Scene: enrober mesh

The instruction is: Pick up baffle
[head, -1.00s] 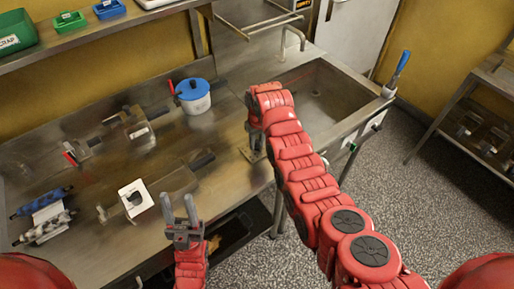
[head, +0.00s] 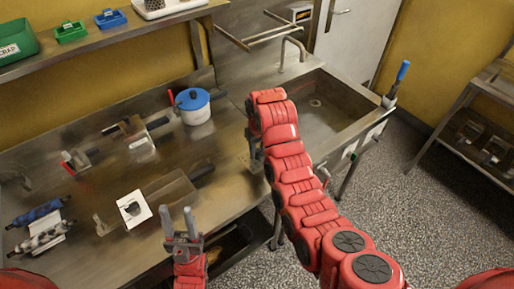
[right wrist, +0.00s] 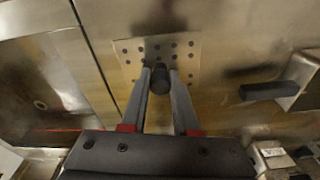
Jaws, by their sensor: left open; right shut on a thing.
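A small perforated metal plate with a black knob, which looks like the baffle (right wrist: 186,53), lies under my right gripper in the right wrist view. My right gripper (right wrist: 160,70) is shut on the black knob, its fingers on either side of it. In the head view my right gripper (head: 255,160) points down at the steel bench near the sink, and the plate is mostly hidden there. I cannot tell whether the plate touches the bench. My left gripper (head: 179,218) is open and empty, pointing up by the bench's front edge.
A steel piece with a black handle (head: 174,190) lies on the bench (head: 90,210) beside a white picture card (head: 134,209). A blue-lidded pot (head: 195,112) stands behind. The sink (head: 325,105) is right of my right gripper.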

